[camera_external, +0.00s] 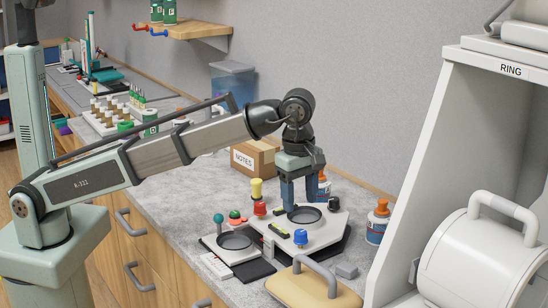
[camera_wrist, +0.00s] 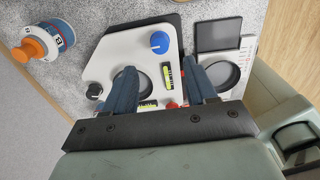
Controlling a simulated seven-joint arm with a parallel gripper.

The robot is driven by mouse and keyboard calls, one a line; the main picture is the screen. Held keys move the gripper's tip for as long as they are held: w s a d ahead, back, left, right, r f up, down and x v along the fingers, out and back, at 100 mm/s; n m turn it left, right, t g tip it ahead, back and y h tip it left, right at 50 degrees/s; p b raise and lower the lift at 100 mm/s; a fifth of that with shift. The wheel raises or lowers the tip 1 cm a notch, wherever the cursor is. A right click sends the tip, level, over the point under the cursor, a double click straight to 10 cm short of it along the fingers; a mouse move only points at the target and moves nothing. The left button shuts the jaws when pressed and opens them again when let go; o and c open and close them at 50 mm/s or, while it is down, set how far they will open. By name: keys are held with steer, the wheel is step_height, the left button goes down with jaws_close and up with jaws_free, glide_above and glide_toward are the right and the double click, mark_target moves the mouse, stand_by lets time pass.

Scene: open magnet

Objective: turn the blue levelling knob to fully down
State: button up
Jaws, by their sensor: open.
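The blue levelling knob (camera_external: 300,237) stands on the front part of a white control panel (camera_external: 283,245) on the grey counter. In the wrist view the blue knob (camera_wrist: 160,42) sits near the panel's upper edge, beyond my fingertips. My gripper (camera_external: 303,201) points down over the back of the panel, above a round dark recess and behind the knob. In the wrist view my gripper (camera_wrist: 163,75) has its two blue fingers apart with nothing between them but the panel below. The knob's pointer mark is too small to read.
Red (camera_external: 260,209), yellow (camera_external: 257,188), black (camera_external: 334,203) and teal (camera_external: 218,218) controls stand around the panel. An orange-capped bottle (camera_external: 378,221) is at right. A wooden board with a grey handle (camera_external: 315,287) lies in front. A NOTES box (camera_external: 255,158) stands behind.

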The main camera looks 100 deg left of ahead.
mark_target(300, 232)
step_height(300, 232, down, 9)
steer(key=shift+w+a+r, duration=0.15)
stand_by(0.4)
jaws_close()
stand_by(0.4)
